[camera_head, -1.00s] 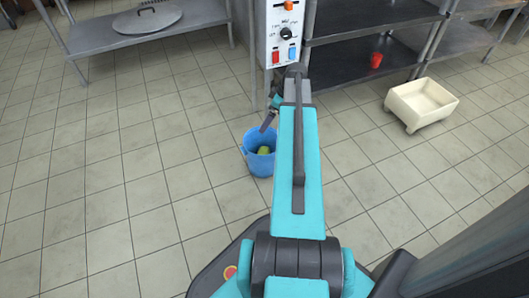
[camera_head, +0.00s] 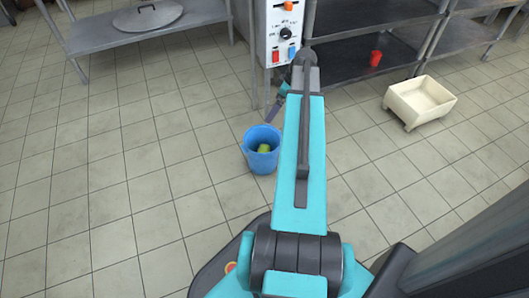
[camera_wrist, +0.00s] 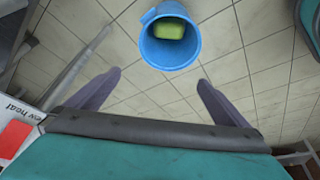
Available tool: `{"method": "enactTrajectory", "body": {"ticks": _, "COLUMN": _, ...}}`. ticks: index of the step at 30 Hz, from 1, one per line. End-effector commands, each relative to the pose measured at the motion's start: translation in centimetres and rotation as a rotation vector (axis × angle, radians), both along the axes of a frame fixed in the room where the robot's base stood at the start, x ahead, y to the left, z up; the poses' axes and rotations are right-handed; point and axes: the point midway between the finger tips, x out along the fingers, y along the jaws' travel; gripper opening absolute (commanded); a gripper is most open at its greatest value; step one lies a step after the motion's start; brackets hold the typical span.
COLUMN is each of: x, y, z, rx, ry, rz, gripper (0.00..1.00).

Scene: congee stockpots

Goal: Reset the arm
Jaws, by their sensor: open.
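My gripper (camera_wrist: 152,92) is open and empty in the wrist view, its two dark fingers spread wide apart. A blue bucket (camera_wrist: 160,53) stands on the floor beyond the fingertips, with a yellow-green block (camera_wrist: 169,29) inside it. In the head view the blue bucket (camera_head: 262,158) stands just left of my teal arm, and the green block (camera_head: 264,148) shows within. The gripper is mostly hidden behind my arm there; a dark part of it (camera_head: 277,103) shows above the bucket.
A control panel (camera_head: 284,32) with knobs and buttons stands just beyond my arm. A steel table (camera_head: 80,35) with a round lid (camera_head: 148,15) is at upper left. Dark shelving (camera_head: 345,60) holds a red cup (camera_head: 375,58). A cream bin (camera_head: 420,102) sits at right. The left floor is clear.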

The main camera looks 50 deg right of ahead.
Motion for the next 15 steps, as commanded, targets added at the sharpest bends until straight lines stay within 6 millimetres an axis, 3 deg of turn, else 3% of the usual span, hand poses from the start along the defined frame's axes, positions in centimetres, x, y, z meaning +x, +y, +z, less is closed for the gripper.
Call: {"method": "enactTrajectory", "body": {"ticks": 15, "x": 0.32, "y": 0.3, "z": 0.35, "rx": 0.0, "ry": 0.0, "rz": 0.006, "gripper": 1.0}}
